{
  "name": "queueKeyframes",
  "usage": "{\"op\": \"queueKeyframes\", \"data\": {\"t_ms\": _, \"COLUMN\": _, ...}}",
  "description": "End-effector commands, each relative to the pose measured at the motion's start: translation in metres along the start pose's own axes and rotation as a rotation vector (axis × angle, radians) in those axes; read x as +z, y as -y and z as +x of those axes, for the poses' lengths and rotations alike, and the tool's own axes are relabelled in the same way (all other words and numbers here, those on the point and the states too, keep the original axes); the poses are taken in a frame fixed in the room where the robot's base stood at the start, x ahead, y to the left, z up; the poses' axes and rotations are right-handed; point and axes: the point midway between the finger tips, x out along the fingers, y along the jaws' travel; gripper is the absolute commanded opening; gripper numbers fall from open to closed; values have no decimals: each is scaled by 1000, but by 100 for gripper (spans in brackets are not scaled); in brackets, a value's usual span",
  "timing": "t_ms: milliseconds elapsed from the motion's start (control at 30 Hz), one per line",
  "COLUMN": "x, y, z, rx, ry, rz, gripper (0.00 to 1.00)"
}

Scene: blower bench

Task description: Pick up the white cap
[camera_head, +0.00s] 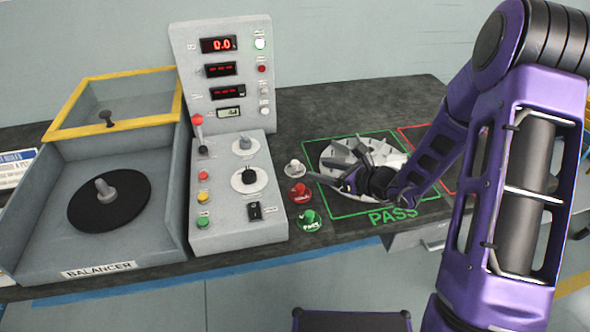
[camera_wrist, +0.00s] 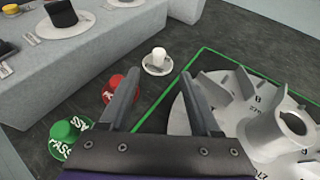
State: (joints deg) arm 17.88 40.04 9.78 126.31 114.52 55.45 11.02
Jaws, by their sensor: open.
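The white cap (camera_head: 294,168) stands upright on the dark bench, just right of the grey control panel and left of the green PASS square. In the wrist view the white cap (camera_wrist: 158,56) is a small knob on a round white base, beyond my fingertips and roughly centred between them. My gripper (camera_wrist: 160,76) is open and nothing is between its fingers. In the head view my gripper (camera_head: 347,160) is to the right of the white cap, over the finned wheel. The cap and fingers are apart.
A red cap (camera_head: 299,191) and a green cap (camera_head: 309,217) stand in front of the white one. A finned white impeller (camera_head: 375,152) lies in the PASS square. The control panel (camera_head: 240,215) and the balancer box (camera_head: 150,242) are to the left.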

Motion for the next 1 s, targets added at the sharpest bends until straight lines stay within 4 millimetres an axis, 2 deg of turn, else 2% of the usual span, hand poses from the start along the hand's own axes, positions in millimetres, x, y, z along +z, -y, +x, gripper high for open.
{"op": "queueKeyframes", "data": {"t_ms": 100, "x": 0, "y": -1, "z": 22, "rx": 3, "ry": 1, "rz": -2, "gripper": 64}}
{"op": "queueKeyframes", "data": {"t_ms": 367, "x": 1, "y": 0, "z": 40, "rx": 1, "ry": 0, "rz": -3, "gripper": 64}}
{"op": "queueKeyframes", "data": {"t_ms": 567, "x": 10, "y": -3, "z": 70, "rx": 4, "ry": 1, "rz": -4, "gripper": 64}}
{"op": "queueKeyframes", "data": {"t_ms": 700, "x": 8, "y": -2, "z": 85, "rx": 1, "ry": 0, "rz": -2, "gripper": 64}}
{"op": "queueKeyframes", "data": {"t_ms": 967, "x": 9, "y": -2, "z": 88, "rx": 1, "ry": 0, "rz": -3, "gripper": 64}}
{"op": "queueKeyframes", "data": {"t_ms": 1000, "x": 9, "y": -2, "z": 88, "rx": 1, "ry": 0, "rz": -3, "gripper": 60}}
